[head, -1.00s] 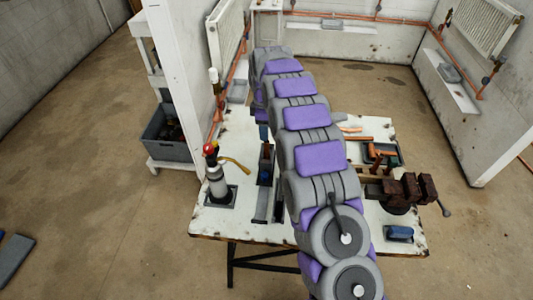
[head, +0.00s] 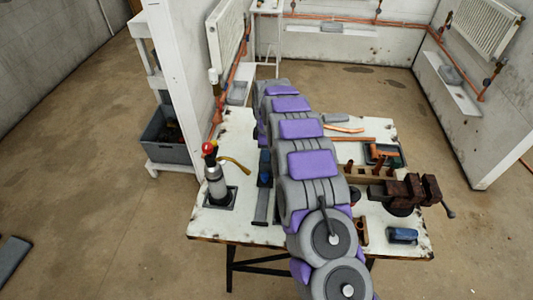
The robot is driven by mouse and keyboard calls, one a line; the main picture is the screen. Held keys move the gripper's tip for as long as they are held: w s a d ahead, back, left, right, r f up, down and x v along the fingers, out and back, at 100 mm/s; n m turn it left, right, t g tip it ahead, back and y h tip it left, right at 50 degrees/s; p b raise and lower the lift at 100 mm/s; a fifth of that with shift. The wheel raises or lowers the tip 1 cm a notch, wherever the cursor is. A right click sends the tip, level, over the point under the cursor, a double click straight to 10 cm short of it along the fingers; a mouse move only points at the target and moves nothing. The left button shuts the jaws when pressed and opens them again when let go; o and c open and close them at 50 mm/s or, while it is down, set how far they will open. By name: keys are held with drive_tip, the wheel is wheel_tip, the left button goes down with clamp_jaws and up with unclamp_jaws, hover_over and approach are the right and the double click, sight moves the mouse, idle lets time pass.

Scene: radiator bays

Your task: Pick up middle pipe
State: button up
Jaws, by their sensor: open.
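Copper pipes lie on the white worktable (head: 225,228), right of my arm. A slightly bent pipe (head: 345,129) is farthest back. A straight pipe (head: 353,139) lies just in front of it, its left end close to my arm. Shorter orange-copper pieces (head: 384,153) sit in or by a green tray farther right. I cannot tell for sure which is the middle pipe; the straight one lies between the bent one and the nearer pieces. My grey and purple arm reaches over the table and covers its middle. My gripper is hidden behind the arm.
A red-topped torch canister (head: 214,178) stands at the table's left. A rusty vise (head: 405,190) and a blue item (head: 403,235) are at the right. A white wall end (head: 180,80) rises close on the left. The floor behind the table is clear.

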clamp_jaws()
idle(0.3)
drive_tip(key=shift+r, duration=0.15)
